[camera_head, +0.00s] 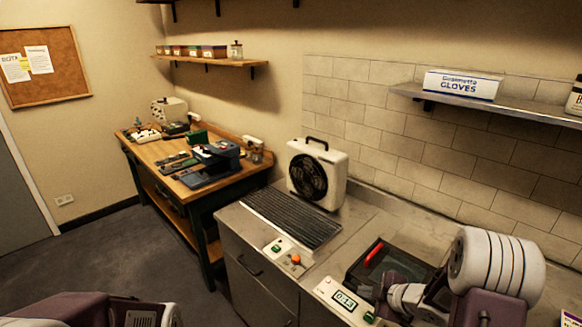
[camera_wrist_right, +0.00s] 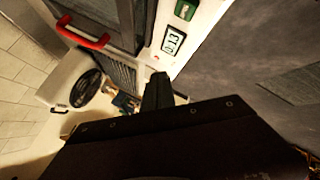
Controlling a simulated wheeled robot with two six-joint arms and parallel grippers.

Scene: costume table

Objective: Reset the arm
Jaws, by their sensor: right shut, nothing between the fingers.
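My right arm (camera_head: 495,265) comes in at the lower right of the head view, with its white ribbed cover and purple link. My right gripper (camera_wrist_right: 157,88) shows as dark fingers, closed together with nothing between them, in the right wrist view. In the head view its front end is over the front right of the counter, beside a white machine with a lit display (camera_head: 344,300) and a red-handled dark lid (camera_head: 374,255). Part of my left arm (camera_head: 90,312) shows at the bottom left; its gripper is out of view.
A dark slatted grate (camera_head: 292,217) and a white box fan (camera_head: 316,173) are on the counter left of the machine. A glove box (camera_head: 461,85) sits on the wall shelf (camera_head: 520,106) above. A wooden workbench (camera_head: 235,172) with tools stands further back. The floor (camera_head: 110,260) at left is clear.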

